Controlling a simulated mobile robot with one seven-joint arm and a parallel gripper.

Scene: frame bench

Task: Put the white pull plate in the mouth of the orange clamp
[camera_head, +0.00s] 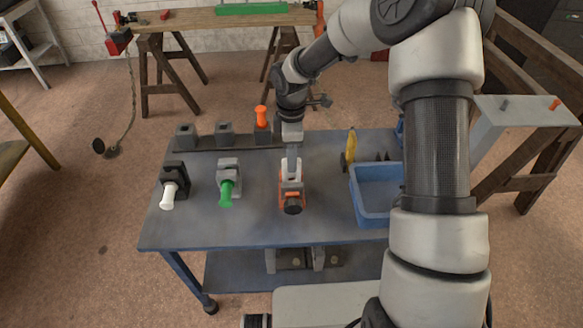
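The orange clamp (291,193) stands upright on the blue-grey bench near its middle, with a dark round knob at its front. My gripper (291,152) points down from above, directly over or at the top of this clamp. A pale piece (292,168) shows between my gripper and the orange body. It may be the white pull plate, but I cannot tell it apart from the fingers or the clamp's jaws. Whether it sits in the mouth or above it is too small to tell. My finger opening cannot be made out.
A black clamp with a white handle (168,195) and a grey clamp with a green handle (226,192) stand to the left. A rail of blocks (210,142) runs behind. A yellow object (350,146) and a blue tray (359,200) are to the right.

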